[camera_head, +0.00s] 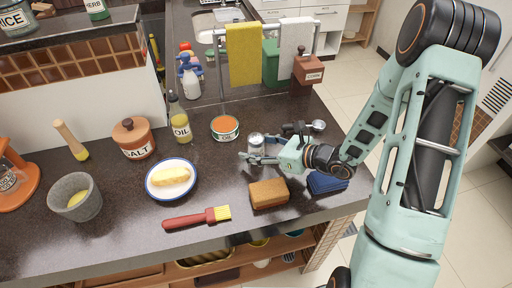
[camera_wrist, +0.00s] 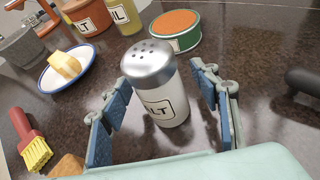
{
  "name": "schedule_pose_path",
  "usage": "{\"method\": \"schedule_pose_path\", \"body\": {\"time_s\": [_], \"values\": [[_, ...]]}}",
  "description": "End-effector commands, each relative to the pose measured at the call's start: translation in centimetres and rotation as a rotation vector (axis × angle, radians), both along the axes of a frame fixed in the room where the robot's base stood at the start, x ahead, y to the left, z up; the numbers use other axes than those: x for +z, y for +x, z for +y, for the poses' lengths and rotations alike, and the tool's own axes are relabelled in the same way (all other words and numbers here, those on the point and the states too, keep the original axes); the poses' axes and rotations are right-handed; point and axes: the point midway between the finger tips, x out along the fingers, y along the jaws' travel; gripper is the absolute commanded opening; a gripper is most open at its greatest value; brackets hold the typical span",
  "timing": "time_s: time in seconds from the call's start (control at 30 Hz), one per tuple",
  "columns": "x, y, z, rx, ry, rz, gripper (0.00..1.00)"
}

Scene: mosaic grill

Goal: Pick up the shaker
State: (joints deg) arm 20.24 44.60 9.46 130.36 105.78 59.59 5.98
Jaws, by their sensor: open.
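The shaker (camera_wrist: 161,100) stands upright on the dark counter, with a silver perforated cap and a white body whose label partly reads "LT". It also shows small in the head view (camera_head: 256,144), partly hidden by my gripper. My gripper (camera_wrist: 158,100) is open, with one blue-padded finger on each side of the shaker. Gaps show between the pads and the shaker in the wrist view. In the head view my gripper (camera_head: 250,150) reaches in from the right, low over the counter.
An orange-topped tin (camera_head: 225,128) and an oil bottle (camera_head: 180,120) stand behind. A brown sponge block (camera_head: 268,193), a red brush (camera_head: 198,218) and a butter plate (camera_head: 153,195) lie nearby. A folded blue cloth (camera_head: 326,183) lies right. A towel rack rises at the back.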

Motion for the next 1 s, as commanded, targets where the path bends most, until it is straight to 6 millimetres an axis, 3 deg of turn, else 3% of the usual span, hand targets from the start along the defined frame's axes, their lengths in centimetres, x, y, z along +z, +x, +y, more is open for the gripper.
{"method": "schedule_pose_path", "body": {"time_s": [0.07,0.53,0.8,1.0], "values": [[0.0,0.0,0.0,0.000,0.000,0.000,0.56],[0.1,0.0,0.0,0.000,0.000,-0.001,0.07],[0.2,0.0,0.0,0.000,0.000,-0.001,0.07],[1.4,0.1,-0.2,0.002,0.000,-0.003,0.07]]}}
